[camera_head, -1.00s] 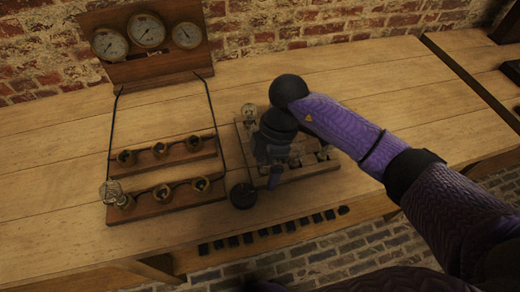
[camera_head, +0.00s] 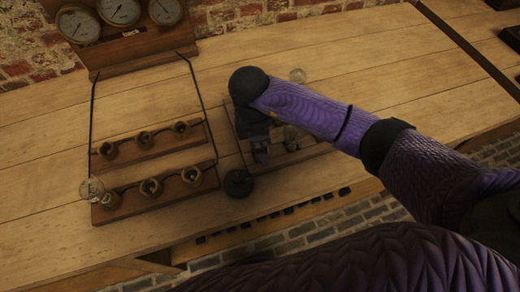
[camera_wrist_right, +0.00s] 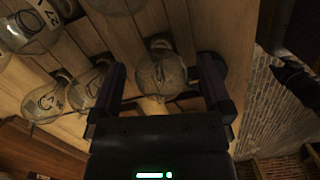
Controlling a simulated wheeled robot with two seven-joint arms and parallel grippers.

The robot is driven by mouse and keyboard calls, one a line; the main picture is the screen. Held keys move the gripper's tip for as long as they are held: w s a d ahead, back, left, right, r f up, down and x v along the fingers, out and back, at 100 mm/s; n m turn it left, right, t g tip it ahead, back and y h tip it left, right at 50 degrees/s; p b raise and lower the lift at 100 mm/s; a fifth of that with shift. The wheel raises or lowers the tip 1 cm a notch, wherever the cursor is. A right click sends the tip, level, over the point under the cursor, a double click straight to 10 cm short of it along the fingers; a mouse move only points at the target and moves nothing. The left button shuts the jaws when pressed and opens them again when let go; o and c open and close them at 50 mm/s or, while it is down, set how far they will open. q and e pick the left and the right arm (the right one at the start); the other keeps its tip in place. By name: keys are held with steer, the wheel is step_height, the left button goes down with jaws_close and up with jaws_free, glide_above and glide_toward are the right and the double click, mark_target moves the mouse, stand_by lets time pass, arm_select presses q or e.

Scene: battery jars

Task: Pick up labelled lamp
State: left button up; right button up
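My right gripper (camera_head: 260,155) points down over the wooden lamp tray (camera_head: 245,150) in the head view. In the right wrist view its fingers (camera_wrist_right: 163,95) are apart, one on each side of a clear glass lamp (camera_wrist_right: 160,72), with a small gap on both sides. No readable label shows on this lamp. Other glass lamps with pale labels and dark marks, one (camera_wrist_right: 45,103) and another (camera_wrist_right: 30,28), lie to the left in that view. My forearm hides part of the tray in the head view. My left gripper is not in view.
A two-step wooden socket rack (camera_head: 150,195) with a glass lamp (camera_head: 92,189) at its left end stands to the left. A round black knob (camera_head: 238,183) sits beside the tray. Gauges (camera_head: 120,10) stand behind. A lone lamp (camera_head: 297,75) shows behind my arm.

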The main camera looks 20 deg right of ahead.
jaws_close()
